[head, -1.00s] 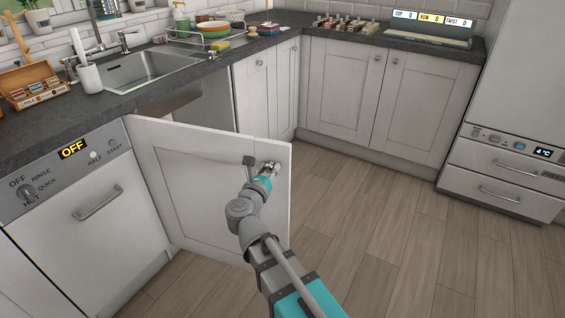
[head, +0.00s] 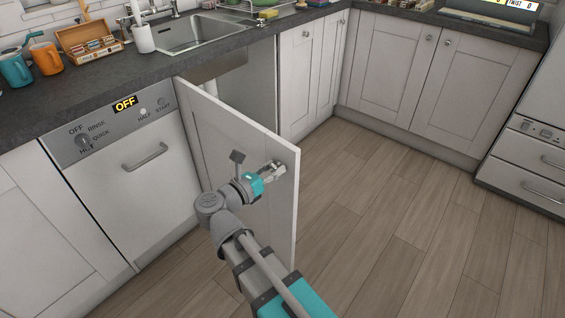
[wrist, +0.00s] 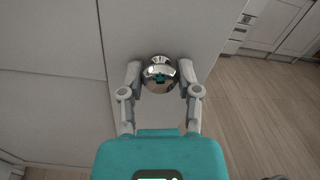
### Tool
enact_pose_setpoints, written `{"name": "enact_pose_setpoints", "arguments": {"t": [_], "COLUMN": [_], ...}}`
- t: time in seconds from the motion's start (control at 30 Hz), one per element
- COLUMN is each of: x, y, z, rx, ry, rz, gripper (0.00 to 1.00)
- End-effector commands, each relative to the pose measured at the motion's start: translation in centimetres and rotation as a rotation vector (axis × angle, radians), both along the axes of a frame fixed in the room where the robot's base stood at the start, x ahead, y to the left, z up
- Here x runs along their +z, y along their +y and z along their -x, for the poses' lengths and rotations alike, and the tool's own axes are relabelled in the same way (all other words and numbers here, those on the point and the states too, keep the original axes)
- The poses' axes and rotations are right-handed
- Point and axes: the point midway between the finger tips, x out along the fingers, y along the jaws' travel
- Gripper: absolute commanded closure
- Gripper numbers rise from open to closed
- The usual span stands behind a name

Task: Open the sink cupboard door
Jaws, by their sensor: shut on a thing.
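The sink cupboard door (head: 236,160) is white and stands swung well out from the cabinet, hinged on its left beside the dishwasher. My gripper (head: 272,172) is at the door's outer upper corner. In the wrist view my gripper (wrist: 160,80) has its two fingers on either side of a round shiny metal knob (wrist: 160,72) and is shut on it. In the head view the knob is mostly hidden by the fingers. The cupboard opening (head: 247,85) under the sink (head: 195,33) shows behind the door.
The dishwasher (head: 130,180) with its bar handle is left of the door. White cupboards (head: 395,70) line the back corner, and a fridge (head: 540,130) stands at the right. The wooden floor (head: 400,230) right of the door is clear.

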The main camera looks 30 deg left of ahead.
Motion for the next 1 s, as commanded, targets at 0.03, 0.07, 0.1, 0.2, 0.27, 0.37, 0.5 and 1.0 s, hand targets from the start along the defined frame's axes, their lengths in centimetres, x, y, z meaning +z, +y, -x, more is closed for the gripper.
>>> {"name": "enact_pose_setpoints", "arguments": {"t": [0.03, 0.07, 0.1, 0.2, 0.27, 0.37, 0.5, 1.0], "x": [0.04, 0.04, 0.04, 0.04, 0.05, 0.04, 0.04, 0.02], "y": [0.09, 0.13, 0.17, 0.26, 0.29, 0.31, 0.31, 0.3], "z": [0.31, 0.43, 0.59, 0.84, 0.92, 0.94, 0.92, 0.83], "rx": [-0.007, -0.01, -0.014, -0.018, -0.019, -0.019, -0.018, -0.018], "ry": [-0.001, -0.001, -0.001, -0.001, -0.001, -0.001, -0.001, 0.0], "rz": [0.0, 0.0, 0.0, 0.0, 0.0, 0.0, 0.0, 0.0], "gripper": [1.0, 1.0, 1.0, 1.0, 1.0, 1.0, 1.0, 0.21]}}
